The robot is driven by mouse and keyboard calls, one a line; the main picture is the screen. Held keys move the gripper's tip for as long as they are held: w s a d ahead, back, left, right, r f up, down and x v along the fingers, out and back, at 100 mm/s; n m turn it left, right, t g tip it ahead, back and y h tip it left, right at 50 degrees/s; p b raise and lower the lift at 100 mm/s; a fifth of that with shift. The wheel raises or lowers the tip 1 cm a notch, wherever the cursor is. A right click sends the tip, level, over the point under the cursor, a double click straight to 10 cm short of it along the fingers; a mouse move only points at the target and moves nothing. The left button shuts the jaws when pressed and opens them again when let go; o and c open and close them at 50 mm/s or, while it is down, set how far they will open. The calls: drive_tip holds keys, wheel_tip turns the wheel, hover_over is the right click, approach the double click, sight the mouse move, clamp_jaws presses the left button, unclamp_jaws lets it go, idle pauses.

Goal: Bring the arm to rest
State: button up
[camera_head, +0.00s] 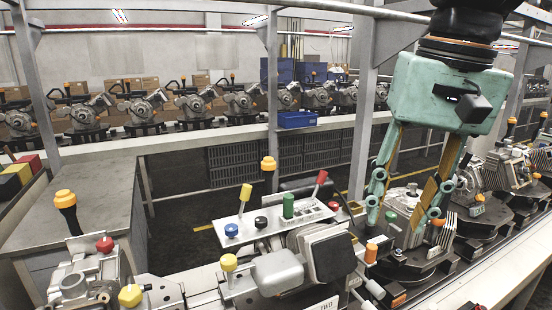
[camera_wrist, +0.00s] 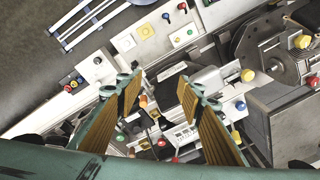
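My gripper (camera_head: 405,215) is at the right of the head view, green with tan finger pads, pointing down. Its two fingers are spread wide apart, and I see nothing held between them. In the head view, a grey machine fixture (camera_head: 405,200) shows behind and between the fingers; I cannot tell whether the fingers touch it. In the wrist view, my gripper (camera_wrist: 160,88) is also open, with machine parts and a white panel seen past the fingers.
A control panel (camera_head: 265,222) with coloured knobs and levers stands at the front middle. Fixtures line the conveyor (camera_head: 495,268) at the right. A steel post (camera_head: 362,110) stands left of my gripper. A far row of machine units sits on a bench (camera_head: 205,137). Blue bins (camera_head: 297,120) stand behind.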

drive_tip(key=s+f+n+t+b, duration=0.1)
drive_tip(key=s+f, duration=0.4)
drive_tip(key=s, duration=0.3)
drive_tip(key=s+d+f+n+t+h+b, duration=0.1)
drive_tip(key=s+f+b, duration=0.1)
drive_tip(key=s+f, duration=0.4)
drive_tip(key=shift+s+f+n, duration=0.2)
drive_tip(key=shift+s+n, duration=0.1)
drive_tip(key=shift+s, duration=0.75)
